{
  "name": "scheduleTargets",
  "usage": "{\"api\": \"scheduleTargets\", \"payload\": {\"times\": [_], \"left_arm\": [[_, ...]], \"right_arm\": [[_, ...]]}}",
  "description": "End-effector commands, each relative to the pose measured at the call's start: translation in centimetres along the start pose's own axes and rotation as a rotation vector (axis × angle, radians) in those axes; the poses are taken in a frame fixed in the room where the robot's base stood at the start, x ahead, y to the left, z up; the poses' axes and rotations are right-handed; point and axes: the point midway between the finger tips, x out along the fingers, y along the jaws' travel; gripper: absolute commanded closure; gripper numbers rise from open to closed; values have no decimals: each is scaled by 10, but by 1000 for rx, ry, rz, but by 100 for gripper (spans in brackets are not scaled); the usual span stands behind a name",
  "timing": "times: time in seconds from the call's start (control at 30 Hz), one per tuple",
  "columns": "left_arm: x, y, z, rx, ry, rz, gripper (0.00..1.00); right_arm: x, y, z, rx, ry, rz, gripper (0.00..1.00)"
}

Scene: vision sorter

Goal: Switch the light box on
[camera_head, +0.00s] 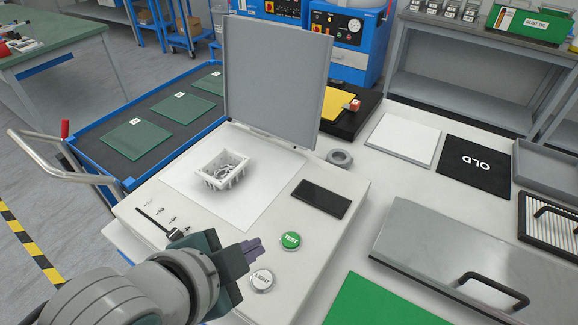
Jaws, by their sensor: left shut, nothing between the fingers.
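The light box (345,225) is a white console in the middle, with a grey panel (277,80) standing up at its back. A round white button marked LIGHT (262,279) is on its front right. A green TEST button (291,241) sits just behind it, near a dark, blank display (321,199). My left gripper (254,246) is shut and empty. In the picture its fingertips are just above the LIGHT button and left of the TEST button; whether they touch anything I cannot tell. My right gripper is not in view.
A white basket (221,169) with small parts stands on the box's white plate (262,196). A slider (164,223) is at the front left. To the right lie a black OLD mat (474,177), a grey lidded case (460,240) and a green mat (385,303).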

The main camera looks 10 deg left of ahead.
Motion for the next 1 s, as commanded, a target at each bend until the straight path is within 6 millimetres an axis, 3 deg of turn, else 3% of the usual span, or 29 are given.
{"api": "scheduleTargets", "payload": {"times": [0.03,0.4,0.6,1.0], "left_arm": [[8,6,6,-1,0,0,100],[43,31,31,-1,-1,1,100],[52,38,38,-1,0,0,100],[52,37,38,0,0,0,100]], "right_arm": [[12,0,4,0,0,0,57],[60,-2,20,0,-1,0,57],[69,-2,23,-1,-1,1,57],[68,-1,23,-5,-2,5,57]]}}
